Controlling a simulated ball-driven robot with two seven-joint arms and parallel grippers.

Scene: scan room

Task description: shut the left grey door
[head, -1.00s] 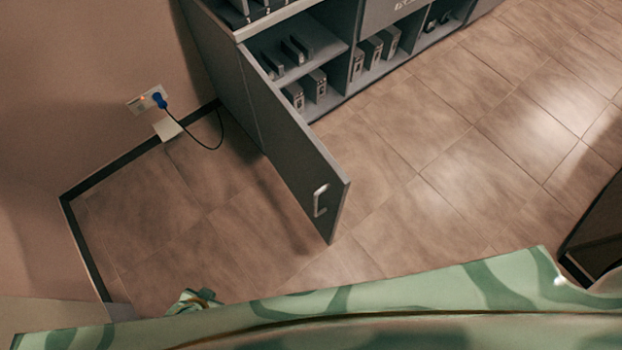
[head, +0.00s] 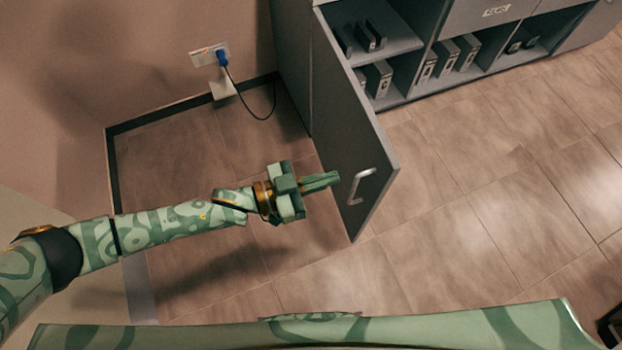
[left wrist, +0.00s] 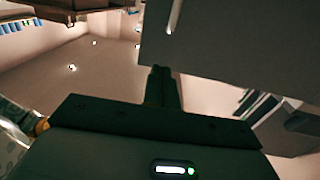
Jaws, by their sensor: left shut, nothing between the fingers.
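The left grey door (head: 350,130) stands wide open from the grey cabinet, its free edge pointing towards me. A silver bar handle (head: 362,186) sits near that free edge. My left gripper (head: 336,179) is shut and empty, at the left of the door near its free end. I cannot tell whether the fingertips touch the door. In the left wrist view the shut fingers (left wrist: 160,72) point towards the door (left wrist: 230,40), a large dark panel at the upper right. My right gripper is in neither view.
The cabinet's open shelves (head: 398,48) hold several grey binders (head: 458,54). A blue plug (head: 222,58) with a black cable is in the wall socket at the left. The tiled floor (head: 480,210) right of the door is clear.

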